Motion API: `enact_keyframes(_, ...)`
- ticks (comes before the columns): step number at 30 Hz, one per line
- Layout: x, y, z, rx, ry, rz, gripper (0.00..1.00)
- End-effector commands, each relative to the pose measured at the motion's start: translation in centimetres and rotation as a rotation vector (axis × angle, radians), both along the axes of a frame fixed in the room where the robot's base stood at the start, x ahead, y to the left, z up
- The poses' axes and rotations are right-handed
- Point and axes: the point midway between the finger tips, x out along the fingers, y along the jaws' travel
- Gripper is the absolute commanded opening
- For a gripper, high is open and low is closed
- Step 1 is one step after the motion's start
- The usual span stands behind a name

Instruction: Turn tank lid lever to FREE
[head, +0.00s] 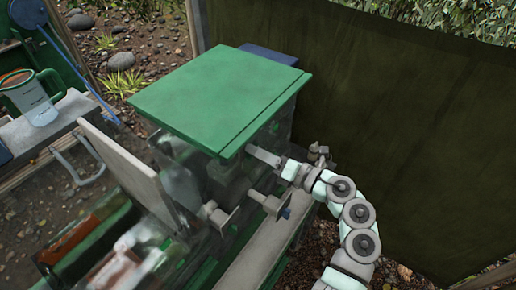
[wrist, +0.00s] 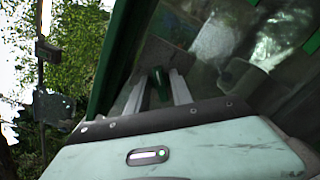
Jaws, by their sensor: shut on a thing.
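The tank (head: 200,175) has clear, smeared walls and a flat green lid (head: 220,92), which lies closed over its top. My gripper (head: 254,152) reaches in from the right, just under the lid's right front edge, beside the tank wall. In the wrist view my gripper (wrist: 160,92) has its two pale fingers on either side of a short dark green piece, which looks like the lid lever (wrist: 159,78). A grey plate stands behind it. In the head view the lever is hidden by the lid edge and fingers. No FREE marking is readable.
Below my gripper, knobbed metal fittings (head: 268,203) stick out from the tank side. A grey board (head: 130,172) leans at the left front. A measuring jug (head: 40,108) stands on a grey ledge at far left. A dark tarp wall (head: 400,130) closes off the right.

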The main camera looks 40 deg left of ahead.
Motion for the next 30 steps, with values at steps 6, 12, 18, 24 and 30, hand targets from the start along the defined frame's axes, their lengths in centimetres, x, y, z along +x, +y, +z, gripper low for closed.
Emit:
enact_keyframes(6, -0.04, 0.1, 0.34, -0.034, 0.204, 0.003, 0.0)
enact_keyframes(12, 0.02, 0.05, 0.18, -0.064, 0.383, 0.001, 0.0)
enact_keyframes(18, -0.02, 0.09, 0.06, -0.088, 0.526, 0.003, 0.0)
enact_keyframes(24, 0.03, 0.04, -0.1, -0.105, 0.625, 0.002, 0.0)
enact_keyframes(30, 0.08, 0.01, -0.23, -0.111, 0.679, 0.001, 0.0)
